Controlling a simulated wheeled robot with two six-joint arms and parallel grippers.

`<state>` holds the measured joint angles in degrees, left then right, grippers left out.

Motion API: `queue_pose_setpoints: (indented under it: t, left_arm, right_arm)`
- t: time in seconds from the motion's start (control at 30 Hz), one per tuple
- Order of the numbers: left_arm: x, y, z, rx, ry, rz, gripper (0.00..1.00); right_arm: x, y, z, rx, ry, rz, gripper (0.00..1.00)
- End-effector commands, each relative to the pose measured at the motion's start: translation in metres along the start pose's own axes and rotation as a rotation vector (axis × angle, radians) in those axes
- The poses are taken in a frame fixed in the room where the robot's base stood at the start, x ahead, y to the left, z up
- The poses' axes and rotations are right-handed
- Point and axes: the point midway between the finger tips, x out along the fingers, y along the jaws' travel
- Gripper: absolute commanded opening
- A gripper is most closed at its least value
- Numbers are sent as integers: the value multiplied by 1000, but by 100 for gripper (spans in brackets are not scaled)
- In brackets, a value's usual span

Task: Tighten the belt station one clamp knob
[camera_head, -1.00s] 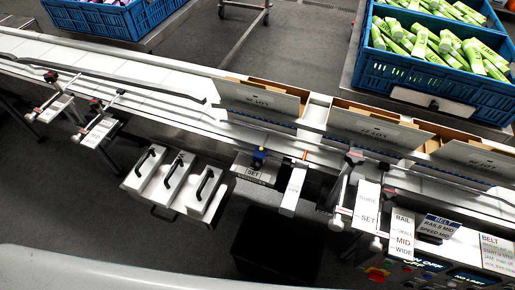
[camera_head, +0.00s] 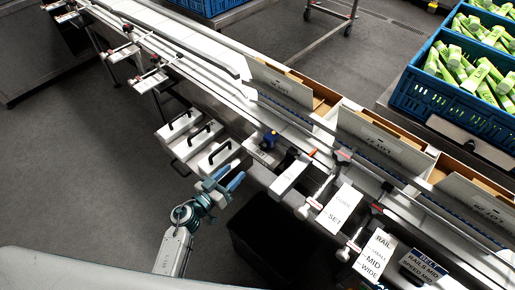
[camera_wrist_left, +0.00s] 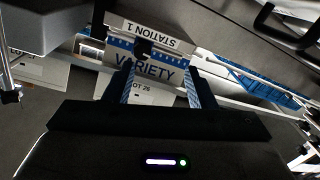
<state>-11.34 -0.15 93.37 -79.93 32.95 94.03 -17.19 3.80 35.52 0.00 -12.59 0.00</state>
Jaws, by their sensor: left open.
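A small dark blue knob (camera_head: 270,139) stands on a labelled bracket at the front edge of the belt; the label is too small to read in the head view. In the left wrist view a plate reads STATION 1 (camera_wrist_left: 158,34) upside down, with a dark knob (camera_wrist_left: 143,48) in front of it. My left gripper (camera_head: 230,177) is open and empty, below and left of the blue knob and apart from it. Its two fingers (camera_wrist_left: 160,88) frame the word VARIETY on a surface beyond. My right gripper is not in view.
Several black-handled grey boxes (camera_head: 198,141) sit just left of the knob, close to my left gripper. Upright cartons (camera_head: 278,84) line the belt. A blue crate (camera_head: 425,92) holds green tubes.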

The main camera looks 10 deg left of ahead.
Motion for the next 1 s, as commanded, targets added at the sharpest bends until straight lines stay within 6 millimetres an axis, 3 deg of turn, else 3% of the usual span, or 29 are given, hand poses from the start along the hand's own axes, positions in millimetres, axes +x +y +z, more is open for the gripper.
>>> queue_pose_setpoints:
  t: [0.1,0.2,0.7,1.0]
  left_arm:
    - [6,15,-23,4,4,54,50]
    - [12,20,-29,2,3,68,50]
    - [96,25,-28,0,2,67,50]
    - [114,26,-27,1,1,66,50]
  right_arm:
    - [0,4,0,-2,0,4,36]
    - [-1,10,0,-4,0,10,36]
    - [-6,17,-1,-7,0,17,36]
    - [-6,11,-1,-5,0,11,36]
